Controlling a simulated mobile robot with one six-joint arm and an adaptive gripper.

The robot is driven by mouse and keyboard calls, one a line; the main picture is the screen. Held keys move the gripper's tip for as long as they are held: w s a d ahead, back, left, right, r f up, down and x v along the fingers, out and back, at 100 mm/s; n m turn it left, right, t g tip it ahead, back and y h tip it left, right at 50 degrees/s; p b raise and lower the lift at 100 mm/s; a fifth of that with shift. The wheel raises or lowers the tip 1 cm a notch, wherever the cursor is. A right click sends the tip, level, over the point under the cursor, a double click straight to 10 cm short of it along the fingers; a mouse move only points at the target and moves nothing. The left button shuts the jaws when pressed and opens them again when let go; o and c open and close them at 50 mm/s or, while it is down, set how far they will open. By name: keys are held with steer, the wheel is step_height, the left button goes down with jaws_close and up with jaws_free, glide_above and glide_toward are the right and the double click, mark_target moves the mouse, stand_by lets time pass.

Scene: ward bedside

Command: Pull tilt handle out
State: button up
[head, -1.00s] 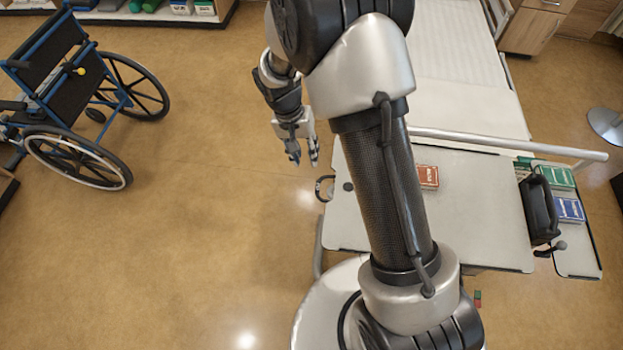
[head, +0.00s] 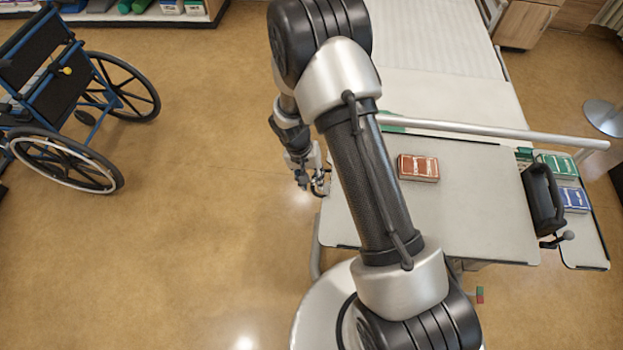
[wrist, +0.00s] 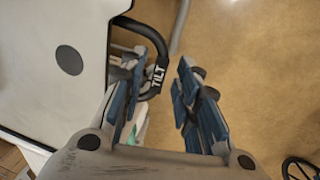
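The tilt handle (wrist: 156,74) is a black loop with white TILT lettering, sticking out from the edge of the white overbed table (wrist: 50,100). In the wrist view my gripper (wrist: 167,68) is open, with blue-padded fingers on either side of the lettered bar. The bar is closer to the left finger, which hides part of the loop; I cannot tell whether they touch. In the head view my gripper (head: 313,182) is at the table's left edge, and the handle is mostly hidden behind it.
A red-brown box (head: 418,167) lies on the tabletop (head: 470,215). A black device (head: 543,200) and green (head: 557,165) and blue (head: 574,200) boxes are at its right. A bed (head: 440,90) with a rail stands behind. A wheelchair (head: 62,100) is at left, with open floor between.

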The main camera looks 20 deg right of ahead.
steer(key=shift+c, duration=0.5)
jaws_close()
